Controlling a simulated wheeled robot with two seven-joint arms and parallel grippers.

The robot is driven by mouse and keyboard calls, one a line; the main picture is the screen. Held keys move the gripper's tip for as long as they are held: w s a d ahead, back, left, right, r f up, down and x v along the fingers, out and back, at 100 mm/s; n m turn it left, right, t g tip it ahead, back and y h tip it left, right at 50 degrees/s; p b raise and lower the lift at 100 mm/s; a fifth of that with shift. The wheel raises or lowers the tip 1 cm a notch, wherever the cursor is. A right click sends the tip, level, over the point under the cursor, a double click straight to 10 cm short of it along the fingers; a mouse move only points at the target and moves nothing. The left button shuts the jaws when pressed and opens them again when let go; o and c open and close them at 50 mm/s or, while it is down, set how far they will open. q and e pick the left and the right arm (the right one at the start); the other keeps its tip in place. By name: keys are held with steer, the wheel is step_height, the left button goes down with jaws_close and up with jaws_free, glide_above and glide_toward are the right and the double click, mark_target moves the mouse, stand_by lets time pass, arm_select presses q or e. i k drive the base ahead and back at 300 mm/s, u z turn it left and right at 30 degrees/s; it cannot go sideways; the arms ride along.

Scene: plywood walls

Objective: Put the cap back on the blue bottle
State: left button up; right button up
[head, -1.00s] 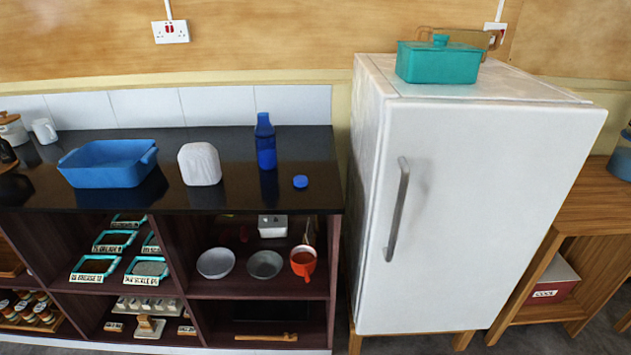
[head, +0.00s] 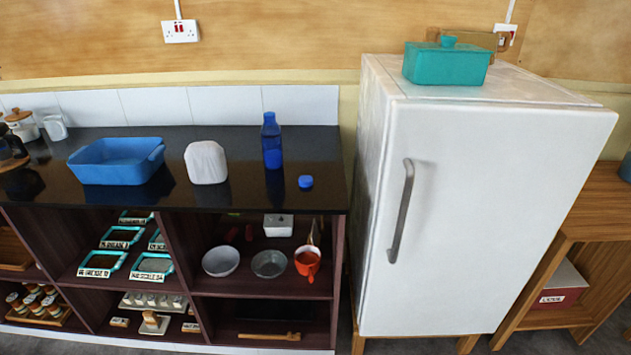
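The blue bottle (head: 272,146) stands upright on the black countertop, near its right end and toward the back. The blue cap (head: 305,182) lies on the countertop in front and to the right of the bottle, apart from it, close to the front edge. Neither of my grippers is in the head view.
On the black countertop (head: 235,190), a white rounded object (head: 206,162) and a blue baking dish (head: 117,160) stand left of the bottle. Open shelves below hold bowls and a red pot (head: 307,262). A white fridge (head: 490,210) stands right of the counter.

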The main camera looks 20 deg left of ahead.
mark_target(270, 131)
steer(key=i, duration=1)
